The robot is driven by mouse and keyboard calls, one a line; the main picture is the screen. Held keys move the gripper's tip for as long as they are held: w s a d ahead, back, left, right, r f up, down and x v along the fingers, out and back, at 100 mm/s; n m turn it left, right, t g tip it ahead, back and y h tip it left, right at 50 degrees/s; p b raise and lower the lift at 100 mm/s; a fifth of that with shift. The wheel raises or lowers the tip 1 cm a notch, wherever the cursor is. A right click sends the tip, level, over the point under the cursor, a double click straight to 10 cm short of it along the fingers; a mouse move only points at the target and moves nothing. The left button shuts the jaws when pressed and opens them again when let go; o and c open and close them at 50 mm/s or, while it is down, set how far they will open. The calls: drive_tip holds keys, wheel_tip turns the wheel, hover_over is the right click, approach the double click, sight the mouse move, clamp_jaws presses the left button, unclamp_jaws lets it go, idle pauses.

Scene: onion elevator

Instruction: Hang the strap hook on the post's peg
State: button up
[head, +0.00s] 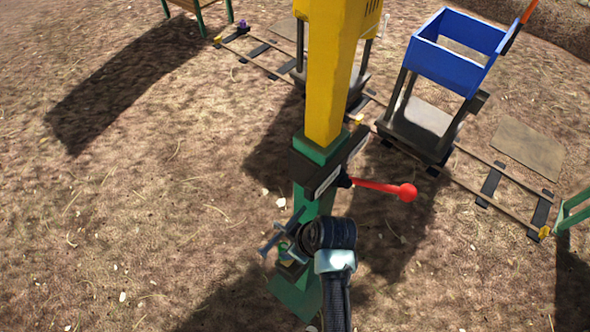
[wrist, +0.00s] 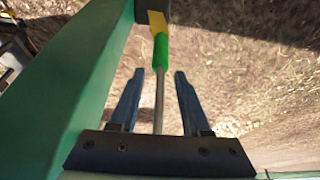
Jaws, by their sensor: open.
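The post is yellow (head: 328,85) above and green (head: 305,290) below in the head view. Its green side (wrist: 70,90) fills the left of the wrist view. My gripper (head: 270,239) is low beside the green part. In the wrist view my gripper (wrist: 160,73) is open, its two fingers apart. A thin metal rod with a green sleeve (wrist: 161,52) runs between the fingers, with a gap on each side. Its far end meets a yellow piece beside a dark block. I cannot tell whether this rod is the peg. I cannot make out the strap hook.
A red-knobbed lever (head: 407,192) sticks out right of the post, above my wrist. A blue-topped cart (head: 452,58) stands on rails (head: 500,192) behind. A green frame (head: 573,212) shows at the right edge. The dry ground at left is clear.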

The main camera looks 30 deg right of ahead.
drive_tip(key=v, duration=1.3)
